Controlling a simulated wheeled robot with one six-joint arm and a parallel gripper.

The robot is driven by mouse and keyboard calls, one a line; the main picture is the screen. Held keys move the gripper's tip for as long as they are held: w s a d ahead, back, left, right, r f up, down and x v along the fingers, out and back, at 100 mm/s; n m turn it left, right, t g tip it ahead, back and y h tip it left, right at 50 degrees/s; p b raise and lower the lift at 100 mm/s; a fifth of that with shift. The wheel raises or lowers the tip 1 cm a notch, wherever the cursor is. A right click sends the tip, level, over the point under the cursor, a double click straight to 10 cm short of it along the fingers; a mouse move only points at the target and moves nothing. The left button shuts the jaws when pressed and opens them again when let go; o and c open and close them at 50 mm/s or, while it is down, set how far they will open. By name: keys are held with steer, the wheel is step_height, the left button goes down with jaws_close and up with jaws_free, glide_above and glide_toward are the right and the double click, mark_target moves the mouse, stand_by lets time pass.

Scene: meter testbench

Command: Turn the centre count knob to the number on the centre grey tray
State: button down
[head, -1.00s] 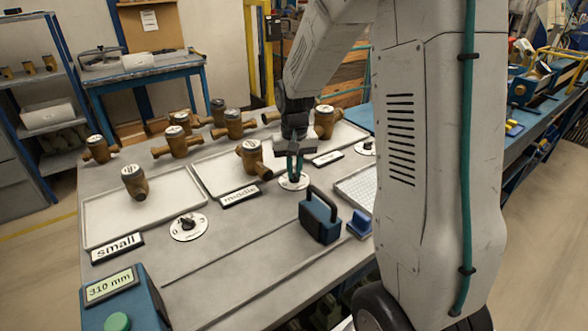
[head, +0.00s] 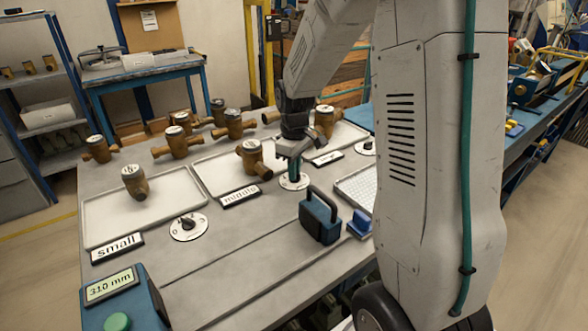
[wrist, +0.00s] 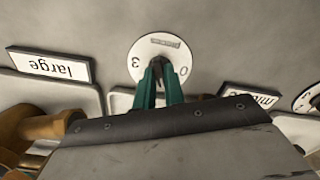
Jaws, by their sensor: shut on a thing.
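A brass meter (head: 253,158) stands on the centre tray.
The small tray (head: 105,225) with a brass meter and another dial (head: 189,227) are to the left. A blue-grey block with a handle (head: 320,220) stands close in front of my gripper. A "large" label (wrist: 48,65) lies nearby. Several meters stand behind.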

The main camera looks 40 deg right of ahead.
steer(key=shift+n, duration=0.5)
steer(key=c, duration=1.5)
jaws_free()
steer(key=shift+r, duration=0.1)
step_height(320, 180, up, 8)
steer(key=shift+f, duration=0.15)
